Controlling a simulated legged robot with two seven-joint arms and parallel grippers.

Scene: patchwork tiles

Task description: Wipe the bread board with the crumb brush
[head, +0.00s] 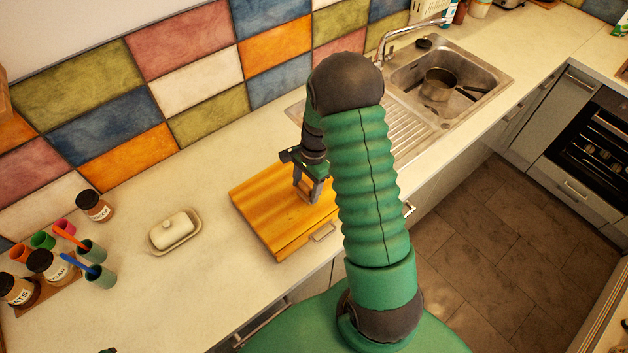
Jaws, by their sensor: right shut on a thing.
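The bread board (265,207) is a yellow-orange wooden slab on the pale worktop, near its front edge, in the head view. My right gripper (309,188) points down over the right part of the board. It is shut on a small brownish thing, which I take to be the crumb brush (304,196), low at the board's surface. The fingers hide much of the brush, and I cannot tell whether it touches the board. My green right arm hides the board's right end. My left gripper is not in view.
A butter dish (174,231) stands left of the board. Several jars and cups, including a dark jar (94,206), stand farther left. A sink (450,80) with a pot (437,85) is at the upper right. The worktop between board and tiled wall is clear.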

